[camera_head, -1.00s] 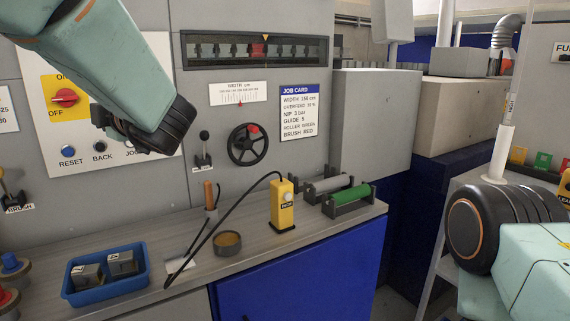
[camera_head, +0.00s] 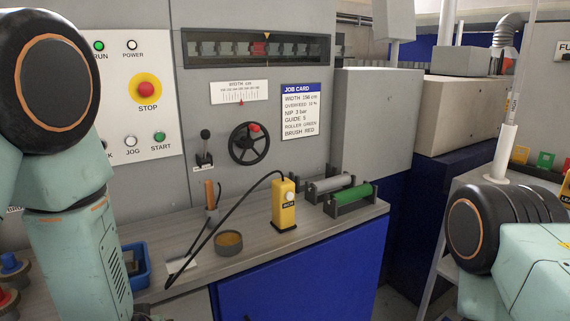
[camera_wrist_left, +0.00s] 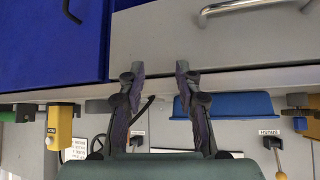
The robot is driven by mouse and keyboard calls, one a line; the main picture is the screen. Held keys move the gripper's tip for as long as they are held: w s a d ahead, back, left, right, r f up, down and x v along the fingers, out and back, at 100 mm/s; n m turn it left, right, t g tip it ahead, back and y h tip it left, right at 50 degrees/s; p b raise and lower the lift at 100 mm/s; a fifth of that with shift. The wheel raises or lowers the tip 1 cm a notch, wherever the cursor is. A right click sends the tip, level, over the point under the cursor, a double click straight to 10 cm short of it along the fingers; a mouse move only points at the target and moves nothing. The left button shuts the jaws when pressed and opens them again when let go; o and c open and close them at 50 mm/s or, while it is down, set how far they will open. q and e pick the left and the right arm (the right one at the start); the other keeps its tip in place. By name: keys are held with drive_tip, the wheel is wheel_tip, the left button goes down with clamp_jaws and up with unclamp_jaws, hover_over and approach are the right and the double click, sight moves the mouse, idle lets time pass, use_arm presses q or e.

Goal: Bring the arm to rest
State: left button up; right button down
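My left arm (camera_head: 75,230) stands bent at the left of the head view, its dark rounded joint high and its lower link pointing down in front of the bench. My left gripper (camera_wrist_left: 158,72) shows in the left wrist view with its two dark fingers apart and nothing between them. The wrist picture looks upside down, with the bench edge and cabinet fronts beyond the fingers. My right arm (camera_head: 510,240) shows at the right edge of the head view. Its gripper is out of view.
The bench holds a blue tray (camera_head: 137,268), partly hidden by my left arm, a yellow handheld box (camera_head: 284,207), a round tin (camera_head: 228,243) and a green roller (camera_head: 352,195). A control panel (camera_head: 125,70) is behind my arm. The blue cabinet front (camera_head: 300,270) is clear.

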use_arm(q)
drive_tip(key=s+f+g, duration=0.2)
drive_tip(key=s+f, duration=0.3)
drive_tip(key=s, duration=0.5)
drive_tip(key=s+d+f+m+g+h, duration=0.1)
drive_tip(key=s+f+g, duration=0.2)
drive_tip(key=s+f, duration=0.3)
drive_tip(key=s+d+f+m+g+h, duration=0.1)
drive_tip(key=s+f+g, duration=0.2)
drive_tip(key=s, duration=1.1)
wheel_tip(320, 180, down, 3)
drive_tip(key=shift+s+d+r, duration=0.15)
drive_tip(key=shift+s+d, duration=0.05)
drive_tip(key=shift+s, duration=0.1)
